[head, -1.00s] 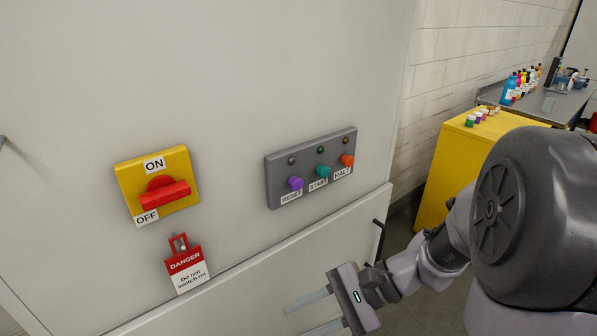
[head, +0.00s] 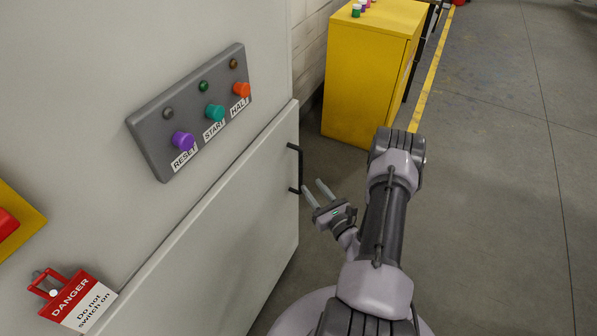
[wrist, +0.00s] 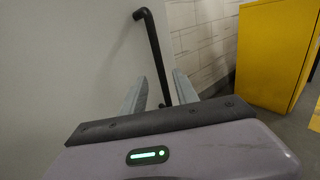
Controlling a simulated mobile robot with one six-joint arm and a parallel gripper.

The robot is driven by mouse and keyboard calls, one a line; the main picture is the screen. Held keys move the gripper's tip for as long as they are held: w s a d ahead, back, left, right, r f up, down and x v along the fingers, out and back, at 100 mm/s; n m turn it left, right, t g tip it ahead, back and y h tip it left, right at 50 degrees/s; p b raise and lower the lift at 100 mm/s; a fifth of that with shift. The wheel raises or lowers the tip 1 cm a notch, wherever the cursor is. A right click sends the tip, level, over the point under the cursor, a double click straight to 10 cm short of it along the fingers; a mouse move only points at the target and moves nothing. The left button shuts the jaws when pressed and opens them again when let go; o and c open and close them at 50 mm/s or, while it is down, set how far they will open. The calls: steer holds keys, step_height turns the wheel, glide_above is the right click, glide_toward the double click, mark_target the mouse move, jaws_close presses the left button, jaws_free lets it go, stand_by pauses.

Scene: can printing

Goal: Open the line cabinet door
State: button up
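The line cabinet door (head: 225,240) is the light grey lower panel, and it looks shut. Its black bar handle (head: 292,168) stands upright near the door's right edge. My gripper (head: 318,190) is open and empty, just right of the handle in the head view, with its fingers pointing toward it. In the wrist view the handle (wrist: 153,50) rises ahead, and its lower end shows between the two open fingertips (wrist: 157,90). I cannot tell whether the fingers touch it.
A grey panel (head: 150,125) with RESET, START and HALT buttons is above the door. A red lockout tag (head: 75,300) hangs at the lower left. A yellow cabinet (head: 365,75) stands behind to the right. The floor (head: 490,200) on the right is clear.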

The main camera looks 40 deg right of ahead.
mark_target(300, 171)
steer(key=w, duration=0.3)
steer(key=w+d+b, duration=0.1)
steer(key=w, duration=0.4)
steer(key=shift+w+d+r+b, duration=0.1)
steer(key=shift+w+d+b, duration=0.2)
steer(key=shift+d, duration=0.05)
steer(key=shift+c, duration=0.5)
jaws_close()
stand_by(0.4)
